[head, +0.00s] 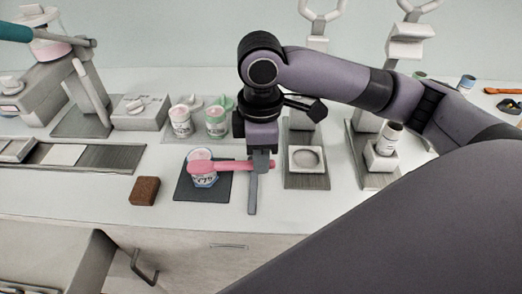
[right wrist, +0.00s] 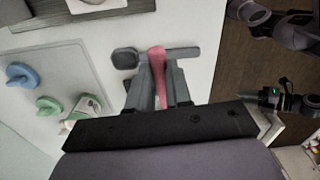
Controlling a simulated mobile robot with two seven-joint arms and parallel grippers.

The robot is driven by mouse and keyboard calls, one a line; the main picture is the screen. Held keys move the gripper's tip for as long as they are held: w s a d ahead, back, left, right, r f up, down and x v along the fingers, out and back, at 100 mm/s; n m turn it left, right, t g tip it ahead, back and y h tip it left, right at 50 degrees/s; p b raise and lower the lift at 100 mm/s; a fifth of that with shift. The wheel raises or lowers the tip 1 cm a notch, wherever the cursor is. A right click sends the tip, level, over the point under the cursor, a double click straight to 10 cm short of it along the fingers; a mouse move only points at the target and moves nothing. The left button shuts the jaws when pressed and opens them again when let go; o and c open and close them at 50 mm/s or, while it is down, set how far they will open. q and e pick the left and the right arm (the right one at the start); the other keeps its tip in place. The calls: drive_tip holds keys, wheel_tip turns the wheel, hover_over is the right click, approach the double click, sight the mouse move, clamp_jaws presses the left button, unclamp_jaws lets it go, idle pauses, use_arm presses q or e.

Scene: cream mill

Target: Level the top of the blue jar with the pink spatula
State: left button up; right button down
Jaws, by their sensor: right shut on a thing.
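The blue jar (head: 205,181), a small pot with a blue-marked label, stands upright on a dark square mat (head: 184,190) in the head view. Pink cream (head: 200,154) shows at its top. My right gripper (head: 261,165) is just right of the jar, shut on the handle of the pink spatula (head: 228,166). The spatula lies level and points left, its broad end in front of the jar's upper part in the picture. I cannot tell whether it touches the rim. The right wrist view shows the pink handle (right wrist: 157,60) between the fingers.
Two similar jars (head: 181,121) (head: 216,121) stand behind the mat. A brown block (head: 145,190) lies left of it. A scale-like stand with a square pan (head: 305,159) is to the right. A drawer handle (head: 144,268) juts out below the counter's front edge.

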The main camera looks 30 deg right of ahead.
drive_tip(key=shift+w+d, duration=1.6)
drive_tip(key=shift+w, duration=1.35)
drive_tip(key=shift+s+a, duration=0.55)
drive_tip(key=shift+s, duration=0.5)
drive_tip(key=shift+s+a, duration=0.6)
drive_tip(key=shift+s, duration=0.4)
drive_tip(key=shift+s+a, duration=0.55)
drive_tip(key=shift+s, duration=0.5)
drive_tip(key=shift+s+r, duration=0.1)
drive_tip(key=shift+r, duration=2.45)
